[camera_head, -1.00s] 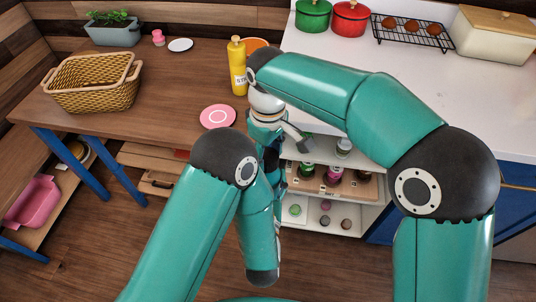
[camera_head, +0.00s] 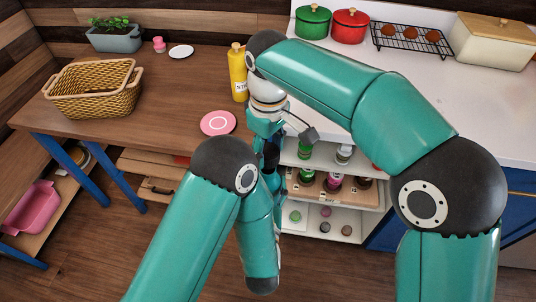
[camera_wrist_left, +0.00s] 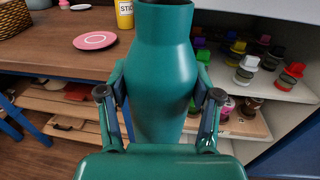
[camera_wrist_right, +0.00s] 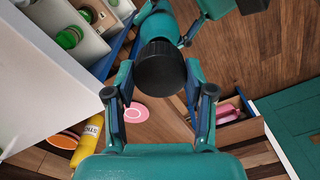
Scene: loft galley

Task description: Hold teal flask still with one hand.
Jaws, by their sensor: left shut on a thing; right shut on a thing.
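The teal flask (camera_wrist_left: 165,85) fills the middle of the left wrist view, its shoulder narrowing toward the top edge. My left gripper (camera_wrist_left: 161,90) is shut on its body, one finger on each side. In the right wrist view the flask's black cap (camera_wrist_right: 160,67) sits between the fingers of my right gripper (camera_wrist_right: 158,88), which is shut on it. The flask's teal body (camera_wrist_right: 160,24) shows beyond the cap. In the head view my arms and wrists mostly hide the flask, with the right hand above the left.
A yellow bottle (camera_head: 237,72) and a pink plate (camera_head: 218,123) are on the wooden table, close to my right wrist. A wicker basket (camera_head: 93,90) stands farther left. Open shelves (camera_head: 320,220) with several small jars are right of the hands.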

